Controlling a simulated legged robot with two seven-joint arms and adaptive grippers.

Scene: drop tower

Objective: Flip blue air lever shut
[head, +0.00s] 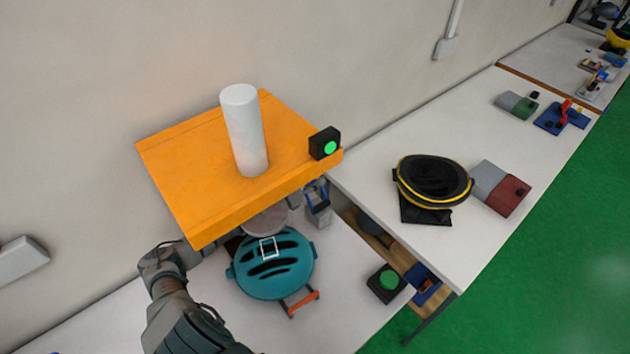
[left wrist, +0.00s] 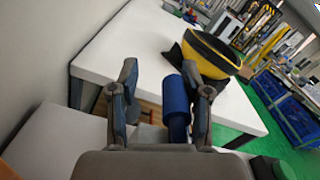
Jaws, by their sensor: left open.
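The blue lever (left wrist: 177,98) shows in the left wrist view as a thick blue cylinder standing roughly upright. My left gripper (left wrist: 163,92) is open, with a finger on each side of it. The lever is closer to the right-hand finger; I cannot tell whether they touch. In the head view my left arm passes beneath the orange platform, and the gripper (head: 318,196) shows just past its front edge. Some blue shows there, but the lever is mostly hidden. My right gripper is not in view.
A white cylinder (head: 244,130) and a black box with a green button (head: 325,143) stand on the orange platform (head: 180,165). A teal helmet (head: 272,270) sits below. A black-yellow bowl-shaped thing (head: 434,180) is on the white table (head: 375,150). Another green-button box (head: 387,283) is at front.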

